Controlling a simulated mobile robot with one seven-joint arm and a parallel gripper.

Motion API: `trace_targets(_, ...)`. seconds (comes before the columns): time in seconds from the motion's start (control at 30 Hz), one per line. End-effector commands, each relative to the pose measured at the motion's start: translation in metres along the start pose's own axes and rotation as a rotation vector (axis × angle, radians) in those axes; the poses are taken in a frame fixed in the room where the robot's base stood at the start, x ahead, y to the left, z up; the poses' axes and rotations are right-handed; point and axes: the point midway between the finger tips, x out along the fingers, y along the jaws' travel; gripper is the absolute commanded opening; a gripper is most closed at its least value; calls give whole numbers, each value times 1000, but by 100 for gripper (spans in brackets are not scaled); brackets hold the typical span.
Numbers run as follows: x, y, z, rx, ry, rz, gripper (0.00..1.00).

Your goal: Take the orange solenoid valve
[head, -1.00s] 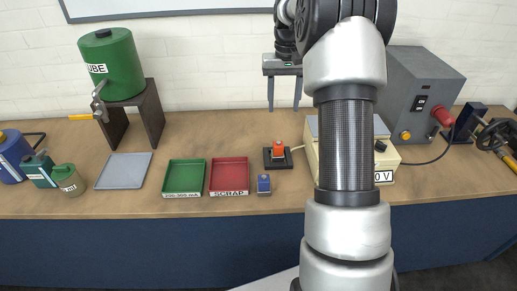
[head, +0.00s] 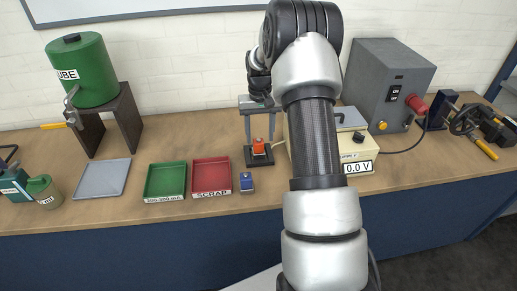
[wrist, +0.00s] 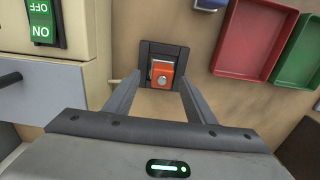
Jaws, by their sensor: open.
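The orange solenoid valve (head: 259,146) sits upright on a black base (head: 249,160) on the workbench. In the wrist view the orange valve (wrist: 162,73) shows from above, with a round grey top, seated in the dark base (wrist: 158,50). My gripper (head: 259,142) is above it, pointing down, its fingers spread to either side. In the wrist view my gripper (wrist: 160,80) is open, and the valve appears between the two fingertips with nothing held. Whether the fingers are level with the valve or still above it, I cannot tell.
A blue block (head: 246,182) stands just in front of the base. The red scrap tray (head: 211,192) and green tray (head: 148,194) lie to the left. The cream power supply (head: 359,166) stands close on the right, partly hidden by my arm.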

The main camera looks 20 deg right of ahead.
Motion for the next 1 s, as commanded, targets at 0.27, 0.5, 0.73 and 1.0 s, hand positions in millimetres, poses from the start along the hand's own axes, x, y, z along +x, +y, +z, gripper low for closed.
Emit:
trace_targets(0.27,37,-4,-2,-1,-1,1,50)
trace_targets(0.5,38,-4,-2,-1,1,0,45)
trace_targets(0.73,38,-4,-2,-1,1,0,6)
trace_targets(1.0,36,-4,-3,-1,2,0,0)
